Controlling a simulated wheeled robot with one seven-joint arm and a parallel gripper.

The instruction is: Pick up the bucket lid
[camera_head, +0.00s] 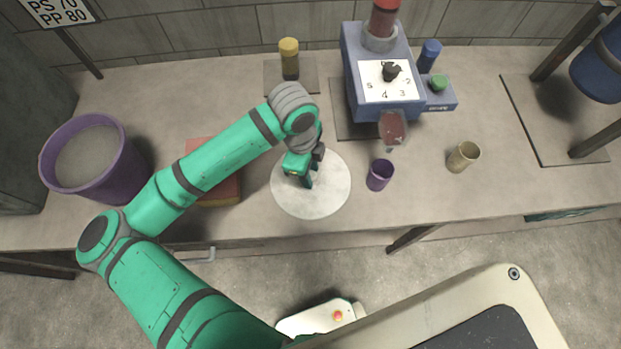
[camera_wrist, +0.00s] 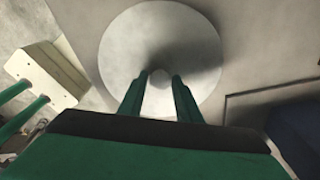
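The bucket lid (camera_head: 328,196) is a round, pale grey-white disc lying flat on the table near its front edge. In the wrist view the lid (camera_wrist: 130,45) fills the upper middle, with a small pale knob (camera_wrist: 160,79) near its centre. My gripper (camera_head: 308,183) is over the middle of the lid and points down. In the wrist view the two green fingers of my gripper (camera_wrist: 159,80) stand apart, with the knob showing between their tips. I see no clear contact with the knob. The arm and gripper hide part of the lid in the head view.
A purple bucket (camera_head: 123,178) with grey contents stands at the left. A red box (camera_head: 222,188) lies behind my forearm. A purple cup (camera_head: 379,175) and a tan cup (camera_head: 463,157) stand right of the lid. A blue machine (camera_head: 353,65) stands behind them.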

